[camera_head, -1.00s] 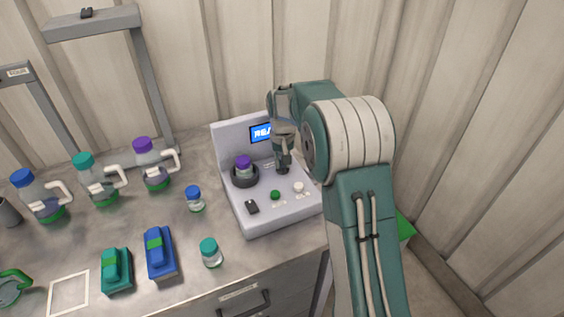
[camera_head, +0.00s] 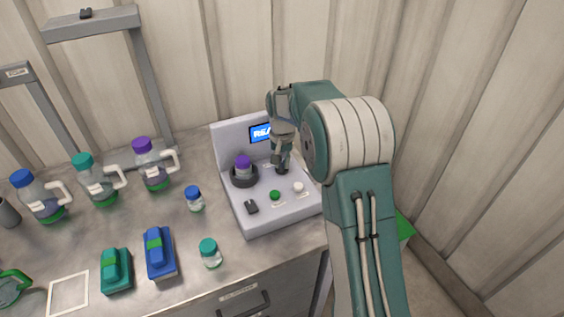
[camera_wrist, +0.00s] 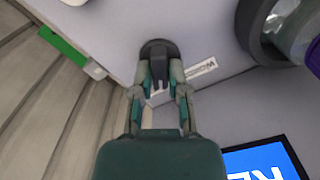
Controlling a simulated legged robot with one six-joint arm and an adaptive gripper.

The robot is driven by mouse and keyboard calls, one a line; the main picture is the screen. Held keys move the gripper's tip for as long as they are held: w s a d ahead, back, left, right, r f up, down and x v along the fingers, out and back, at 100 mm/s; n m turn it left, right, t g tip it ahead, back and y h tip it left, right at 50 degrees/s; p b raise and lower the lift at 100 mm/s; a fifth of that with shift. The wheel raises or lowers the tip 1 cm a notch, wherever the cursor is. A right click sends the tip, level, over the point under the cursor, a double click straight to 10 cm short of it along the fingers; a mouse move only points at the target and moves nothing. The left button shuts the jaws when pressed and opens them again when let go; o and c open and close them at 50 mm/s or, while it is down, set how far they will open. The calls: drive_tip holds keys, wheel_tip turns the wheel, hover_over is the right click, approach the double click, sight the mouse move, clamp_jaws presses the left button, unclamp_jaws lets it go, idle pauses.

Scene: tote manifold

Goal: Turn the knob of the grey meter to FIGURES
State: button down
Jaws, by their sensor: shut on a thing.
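The grey meter (camera_head: 229,141) stands on the counter with a raised back panel and a lit blue screen (camera_head: 259,133), partly hidden by my arm. Its dark knob (camera_wrist: 158,47) is on the sloped face. My gripper (camera_wrist: 158,82) is shut on the knob, with a finger on each side of it. In the head view my gripper (camera_head: 282,166) comes down on the knob from above. A white label (camera_wrist: 196,71) beside the knob seems to read WORDS. I cannot make out a FIGURES label.
The meter also carries a purple-capped vial in a dark round holder (camera_head: 244,179), a green button (camera_head: 275,195), a white button (camera_head: 298,187) and a dark switch (camera_head: 251,207). Several bottles and small jars stand to the left. A corrugated wall is close behind and right.

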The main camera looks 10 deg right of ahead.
drive_tip(key=c, duration=0.6)
unclamp_jaws()
drive_tip(key=shift+s+f, duration=0.1)
drive_tip(key=shift+f, duration=0.05)
drive_tip(key=shift+c, duration=0.2)
drive_tip(key=shift+a, duration=0.1)
wheel_tip(320, 180, up, 12)
